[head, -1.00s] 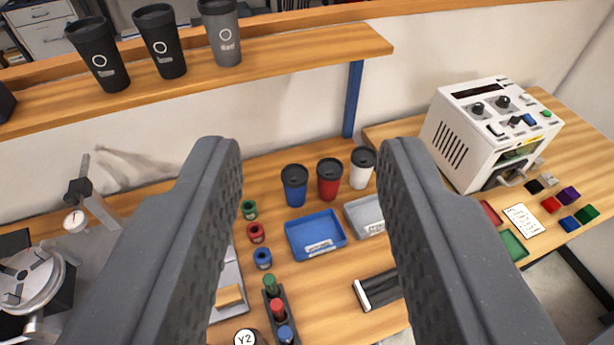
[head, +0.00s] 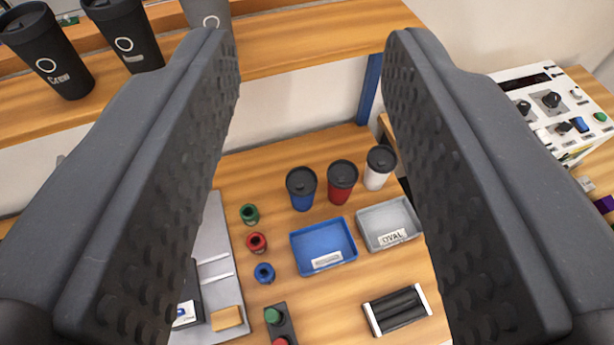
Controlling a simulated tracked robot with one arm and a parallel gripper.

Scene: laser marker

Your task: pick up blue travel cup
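The blue travel cup (head: 302,194) has a black lid and stands upright on the wooden bench, leftmost of a row of three. A red cup (head: 342,186) is just to its right, and a white cup (head: 378,170) is beyond that. My gripper (head: 311,45) is open and empty, its two dark grey fingers wide apart at the left and right of the view. The cups show in the gap between the fingers, farther off, and no finger touches them.
A blue tray (head: 350,256) and a grey tray (head: 364,238) lie in front of the cups. A wooden shelf (head: 320,40) with dark cups runs above and behind. A white machine (head: 535,115) stands right. Small coloured rings (head: 256,243) lie left.

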